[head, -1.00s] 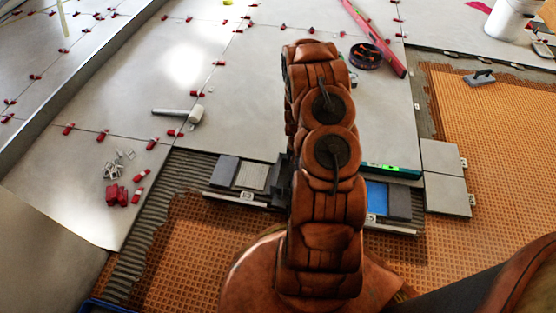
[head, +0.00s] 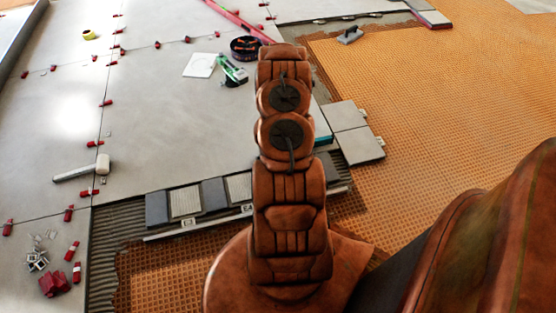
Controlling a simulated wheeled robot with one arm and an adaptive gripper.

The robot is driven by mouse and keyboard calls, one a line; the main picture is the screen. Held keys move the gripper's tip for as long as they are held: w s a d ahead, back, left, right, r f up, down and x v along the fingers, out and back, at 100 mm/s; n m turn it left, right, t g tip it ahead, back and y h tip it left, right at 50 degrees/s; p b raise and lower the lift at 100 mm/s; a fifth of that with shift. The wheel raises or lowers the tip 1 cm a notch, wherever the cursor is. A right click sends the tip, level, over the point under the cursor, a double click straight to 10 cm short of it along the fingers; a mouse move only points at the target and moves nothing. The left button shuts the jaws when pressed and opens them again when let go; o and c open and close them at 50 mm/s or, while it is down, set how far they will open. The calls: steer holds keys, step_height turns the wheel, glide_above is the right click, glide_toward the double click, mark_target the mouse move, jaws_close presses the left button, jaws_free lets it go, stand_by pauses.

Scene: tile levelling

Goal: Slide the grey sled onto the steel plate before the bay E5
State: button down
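A row of dark grey blocks and pale ribbed pads lies along the near edge of the large tiles. Left of my arm show a dark block (head: 157,209), a pale pad (head: 185,202), a second dark block (head: 213,194) and a second pale pad (head: 239,187). Another dark block (head: 328,168) shows right of my arm. A thin metal rail with small white tags (head: 188,223) runs in front. My arm hides the row's middle and my gripper.
Two loose grey tiles (head: 352,132) lie right of the row. Orange matting (head: 440,100) covers the right side. A white-headed mallet (head: 85,171), red clips and wedges (head: 55,284), a black round container (head: 246,48) and a trowel (head: 350,35) lie about.

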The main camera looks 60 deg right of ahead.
steer(key=shift+s, duration=0.15)
steer(key=c, duration=1)
jaws_free()
steer(key=shift+r, duration=0.1)
step_height(320, 180, up, 12)
stand_by(0.7)
